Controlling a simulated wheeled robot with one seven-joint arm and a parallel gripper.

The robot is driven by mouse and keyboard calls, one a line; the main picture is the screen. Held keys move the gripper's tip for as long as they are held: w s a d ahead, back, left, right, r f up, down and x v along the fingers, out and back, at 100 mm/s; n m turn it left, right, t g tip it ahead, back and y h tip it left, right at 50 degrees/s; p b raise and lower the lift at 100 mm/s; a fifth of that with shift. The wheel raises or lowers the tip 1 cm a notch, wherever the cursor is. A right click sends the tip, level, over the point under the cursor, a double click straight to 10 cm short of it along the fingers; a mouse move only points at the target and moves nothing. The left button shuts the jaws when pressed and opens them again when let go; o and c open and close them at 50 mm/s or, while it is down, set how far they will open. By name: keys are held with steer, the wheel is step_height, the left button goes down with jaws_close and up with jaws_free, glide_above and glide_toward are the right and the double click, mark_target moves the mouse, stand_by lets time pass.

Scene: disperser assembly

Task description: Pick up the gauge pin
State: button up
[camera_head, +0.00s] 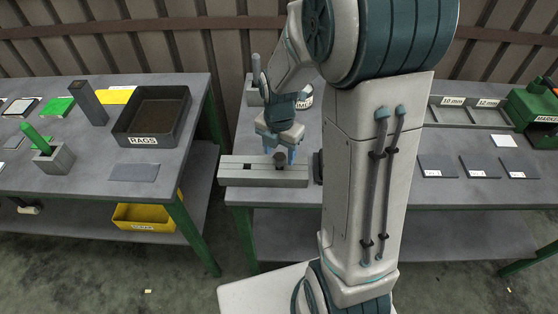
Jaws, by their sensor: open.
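A small dark round-headed part (279,160), possibly the gauge pin, shows at the long light-grey block (238,178) on the middle bench. Its lower part and exact seating are unclear at this size. My gripper (281,152) points down just above the block, its blue-tipped fingers open around or very close to the dark head. I cannot tell whether they touch it. A green upright pin (35,136) stands slightly tilted in a grey socket block (53,160) on the left bench, far from my gripper.
A black RAGS bin (143,141) and a dark square post (88,102) stand on the left bench. A labelled can (304,97) stands behind my gripper. Labelled trays (475,114), flat plates (437,166) and a green box (537,113) occupy the right bench. My arm hides the bench's middle.

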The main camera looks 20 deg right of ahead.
mark_target(280, 166)
steer(key=shift+f, duration=1.5)
jaws_close()
steer(key=shift+r, duration=0.2)
